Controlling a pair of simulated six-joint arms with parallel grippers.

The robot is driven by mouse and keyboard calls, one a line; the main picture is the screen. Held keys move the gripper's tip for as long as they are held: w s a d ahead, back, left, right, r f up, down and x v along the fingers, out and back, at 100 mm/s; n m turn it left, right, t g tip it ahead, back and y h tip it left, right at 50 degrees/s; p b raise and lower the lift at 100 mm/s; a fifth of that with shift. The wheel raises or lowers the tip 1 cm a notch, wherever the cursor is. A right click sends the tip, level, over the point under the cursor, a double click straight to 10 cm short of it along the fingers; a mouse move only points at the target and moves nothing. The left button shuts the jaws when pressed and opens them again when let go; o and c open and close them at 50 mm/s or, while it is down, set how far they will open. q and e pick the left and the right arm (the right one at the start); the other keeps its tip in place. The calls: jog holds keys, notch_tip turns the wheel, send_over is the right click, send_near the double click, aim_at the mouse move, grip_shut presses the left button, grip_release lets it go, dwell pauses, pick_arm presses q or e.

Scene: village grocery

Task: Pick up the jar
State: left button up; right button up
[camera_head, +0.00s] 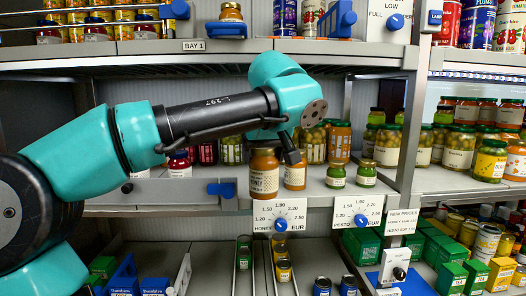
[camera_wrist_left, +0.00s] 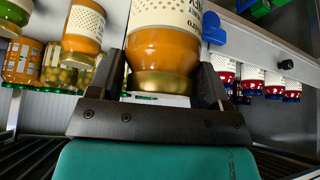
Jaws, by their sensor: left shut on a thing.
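A honey jar (camera_head: 264,175) with an orange body, pale label and gold lid is upright at the front edge of the middle shelf (camera_head: 230,190). My left gripper (camera_head: 288,150) has come in from the left and is shut on this jar near its lid. In the left wrist view the jar (camera_wrist_left: 162,50) sits between the two dark fingers (camera_wrist_left: 155,92), lid toward the gripper. I cannot tell whether its base touches the shelf. A second honey jar (camera_head: 295,172) stands just to its right; it also shows in the left wrist view (camera_wrist_left: 83,28).
Green pesto jars (camera_head: 366,173) stand further right, with pickle jars (camera_head: 314,143) behind. Red jars (camera_head: 180,163) stand to the left. The upper shelf (camera_head: 300,45) hangs above my arm. A price dial (camera_head: 281,222) is on the shelf front below.

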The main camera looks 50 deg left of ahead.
pick_arm(q)
jog(key=shift+s+d, duration=0.15)
dwell(0.5)
jog(key=shift+w+a, duration=0.35)
jog(key=shift+w, duration=0.1)
jog(key=w+a+f, duration=0.4)
jog(key=w+a, duration=0.5)
jog(key=a, duration=0.2)
jog(key=shift+w+a, duration=0.2)
jog(key=shift+w, duration=0.15)
jog(key=shift+f+n, duration=0.1)
jog(key=shift+n, duration=0.2)
jog(key=n+g, duration=0.1)
jog(key=n, duration=0.1)
jog(key=n+g, duration=0.1)
jog(key=n, duration=0.1)
jog(key=n+g, duration=0.1)
jog(key=n, duration=0.1)
jog(key=shift+f+g+y, duration=0.25)
jog(key=shift+g+y, duration=0.05)
jog(key=shift+y, duration=0.1)
